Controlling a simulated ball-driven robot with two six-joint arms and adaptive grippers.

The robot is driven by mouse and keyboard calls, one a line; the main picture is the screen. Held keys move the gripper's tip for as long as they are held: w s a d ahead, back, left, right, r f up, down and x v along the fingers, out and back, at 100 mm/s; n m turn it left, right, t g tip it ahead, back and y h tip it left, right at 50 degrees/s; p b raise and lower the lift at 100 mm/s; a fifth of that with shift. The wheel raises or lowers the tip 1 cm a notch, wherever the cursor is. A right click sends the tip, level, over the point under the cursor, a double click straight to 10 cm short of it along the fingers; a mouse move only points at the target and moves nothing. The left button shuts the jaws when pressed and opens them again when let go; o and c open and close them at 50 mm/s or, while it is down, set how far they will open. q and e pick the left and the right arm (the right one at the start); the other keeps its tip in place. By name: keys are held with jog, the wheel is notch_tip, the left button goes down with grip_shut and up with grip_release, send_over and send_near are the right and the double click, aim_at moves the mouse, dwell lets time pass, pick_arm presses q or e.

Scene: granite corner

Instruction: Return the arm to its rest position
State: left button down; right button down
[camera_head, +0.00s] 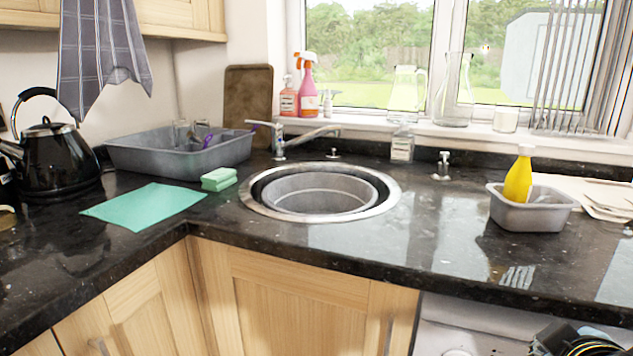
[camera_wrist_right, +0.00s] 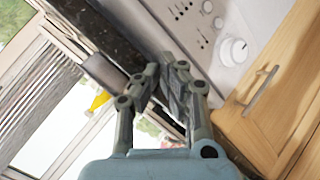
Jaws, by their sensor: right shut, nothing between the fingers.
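My right gripper (camera_wrist_right: 162,75) shows in the right wrist view, its two grey fingers close together with nothing between them. It hangs in front of the counter, near the white appliance front (camera_wrist_right: 225,35) with its knob and the wooden cupboard door (camera_wrist_right: 285,95). The view is strongly tilted. In the head view, a dark part with coloured cables (camera_head: 578,340) at the lower right corner looks like part of my right arm. My left gripper is in neither view.
The black granite counter (camera_head: 440,235) holds a round sink (camera_head: 385,205), a grey basin (camera_head: 180,155), a black kettle (camera_head: 55,160), a green cloth (camera_head: 145,207) and a sponge (camera_head: 219,179). A grey tub (camera_head: 530,213) with a yellow bottle (camera_head: 518,178) stands right. Counter right of the sink is mostly clear.

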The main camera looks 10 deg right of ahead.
jog(key=s+a+f+m+g+y, duration=0.25)
jog(key=s+a+g+y, duration=0.3)
jog(key=s+a, duration=0.5)
jog(key=s+d+f, duration=0.2)
jog(key=s+f, duration=0.1)
jog(key=f, duration=1.2)
jog(key=s+d+f, duration=0.2)
jog(key=f, duration=1.2)
jog(key=s+f+g, duration=0.2)
jog(key=s+f, duration=1.1)
jog(key=s, duration=0.3)
jog(key=shift+s+d+f+y, duration=0.3)
jog(key=shift+s+d+y, duration=0.1)
jog(key=shift+d+y, duration=0.05)
